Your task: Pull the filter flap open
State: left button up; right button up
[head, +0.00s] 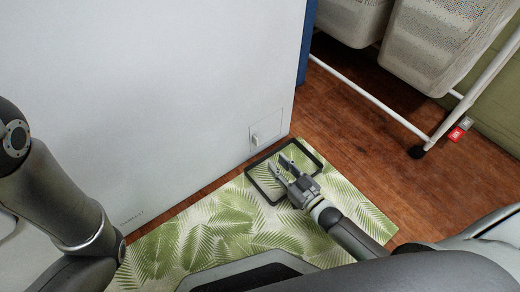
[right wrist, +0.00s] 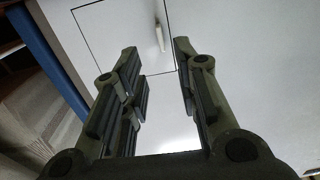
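The filter flap (head: 268,121) is a square panel low on the right of a white appliance front (head: 170,90). It looks shut and flush, with a small pale upright handle (head: 255,138) near its lower left corner. In the right wrist view the flap (right wrist: 115,35) is outlined by a dark seam, and its handle (right wrist: 160,37) shows between my fingers. My right gripper (head: 283,164) is open and empty in front of and below the flap, apparently apart from the handle. Its spread fingers fill the right wrist view (right wrist: 157,48). My left arm shows at the left, its gripper out of view.
A dark-rimmed shallow tray (head: 258,190) lies on a green leaf-patterned mat (head: 170,245) below my right gripper. A white rack (head: 370,95) with pale baskets (head: 440,45) stands at the back right. Brown wooden floor (head: 345,145) is clear between.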

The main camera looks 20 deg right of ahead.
aim_at(268, 132)
jog(key=b+x, duration=0.5)
jog(key=x, duration=0.5)
grip_shut()
